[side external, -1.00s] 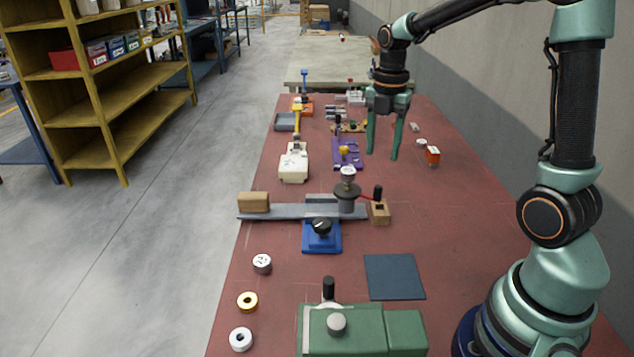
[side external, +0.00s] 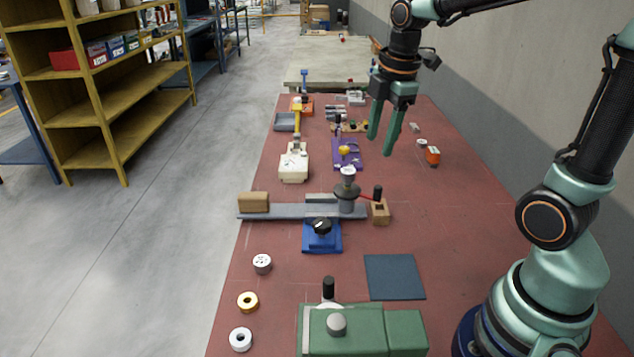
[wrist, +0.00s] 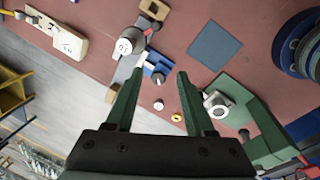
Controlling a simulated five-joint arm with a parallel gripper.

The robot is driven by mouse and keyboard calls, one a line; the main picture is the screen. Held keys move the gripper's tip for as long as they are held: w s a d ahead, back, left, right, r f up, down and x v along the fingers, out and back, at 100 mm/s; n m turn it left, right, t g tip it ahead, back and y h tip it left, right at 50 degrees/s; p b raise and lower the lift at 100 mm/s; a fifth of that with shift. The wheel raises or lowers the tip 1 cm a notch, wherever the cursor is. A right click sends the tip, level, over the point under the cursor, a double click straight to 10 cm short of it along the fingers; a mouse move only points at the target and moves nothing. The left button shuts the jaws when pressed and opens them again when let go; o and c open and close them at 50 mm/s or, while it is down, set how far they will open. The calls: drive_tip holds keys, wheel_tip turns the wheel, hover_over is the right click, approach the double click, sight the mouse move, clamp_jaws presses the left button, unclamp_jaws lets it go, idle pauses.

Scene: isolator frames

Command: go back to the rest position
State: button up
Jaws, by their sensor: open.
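My gripper (side external: 383,142) is open and empty, raised above the red work table (side external: 460,230) toward its far right part. Its two green fingers point down and lean slightly, with a clear gap between them. In the wrist view my gripper (wrist: 157,90) also shows spread fingers with nothing between them. Nothing in either view touches the fingers.
A blue clamp (side external: 322,238) with a grey bar, a wooden block (side external: 254,202) and a grey weighted post (side external: 347,195) stand mid-table. A green machine (side external: 360,330) is at the front. A dark blue mat (side external: 394,277) lies flat. A yellow shelf (side external: 110,95) stands left.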

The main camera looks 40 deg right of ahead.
drive_tip(key=s+a+r+m+t, duration=0.1)
drive_tip(key=s+a+m+t, duration=0.2)
drive_tip(key=m, duration=1.1)
drive_tip(key=s+a, duration=0.3)
drive_tip(key=a, duration=0.1)
drive_tip(key=shift+a+t, duration=0.25)
drive_tip(key=shift+t, duration=0.05)
drive_tip(key=shift+r, duration=0.1)
